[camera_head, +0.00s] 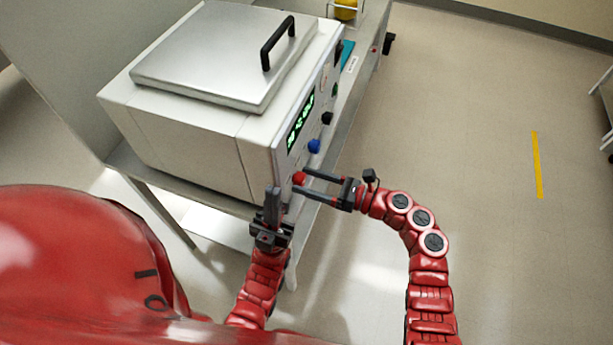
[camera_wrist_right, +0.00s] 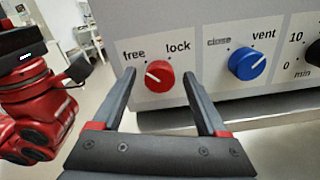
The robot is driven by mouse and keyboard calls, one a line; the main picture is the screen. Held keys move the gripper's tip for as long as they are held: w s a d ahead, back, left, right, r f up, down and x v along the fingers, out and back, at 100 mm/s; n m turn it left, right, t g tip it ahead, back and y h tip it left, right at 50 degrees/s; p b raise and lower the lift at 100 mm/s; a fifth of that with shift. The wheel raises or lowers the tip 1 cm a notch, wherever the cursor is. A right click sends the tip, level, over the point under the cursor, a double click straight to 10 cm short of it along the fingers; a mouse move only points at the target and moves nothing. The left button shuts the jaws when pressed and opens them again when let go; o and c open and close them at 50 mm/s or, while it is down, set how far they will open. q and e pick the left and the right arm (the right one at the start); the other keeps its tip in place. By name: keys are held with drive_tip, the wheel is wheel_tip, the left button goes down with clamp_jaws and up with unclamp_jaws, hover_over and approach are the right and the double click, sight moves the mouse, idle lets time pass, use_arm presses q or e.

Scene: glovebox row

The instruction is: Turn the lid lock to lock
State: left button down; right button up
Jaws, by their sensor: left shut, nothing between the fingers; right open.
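The lid lock is a red knob (camera_head: 299,178) on the low near end of the machine's front panel. In the right wrist view the red knob (camera_wrist_right: 160,77) sits below the printed words "free" and "lock", its white mark on the left, "free" side. My right gripper (camera_head: 304,181) is open, one finger on each side of the red knob. Its fingers (camera_wrist_right: 159,82) also flank the knob in the wrist view, with gaps on both sides; I cannot tell how deep they reach. My left gripper (camera_head: 272,192) is shut and empty, pointing up close to the panel's near corner.
A blue knob (camera_wrist_right: 247,64) labelled "close" and "vent" is just right of the right finger. The machine's metal lid (camera_head: 215,55) is down, with a black handle (camera_head: 277,43). The machine stands on a bench (camera_head: 205,192).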

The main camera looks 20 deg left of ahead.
drive_tip(key=shift+a, duration=0.35)
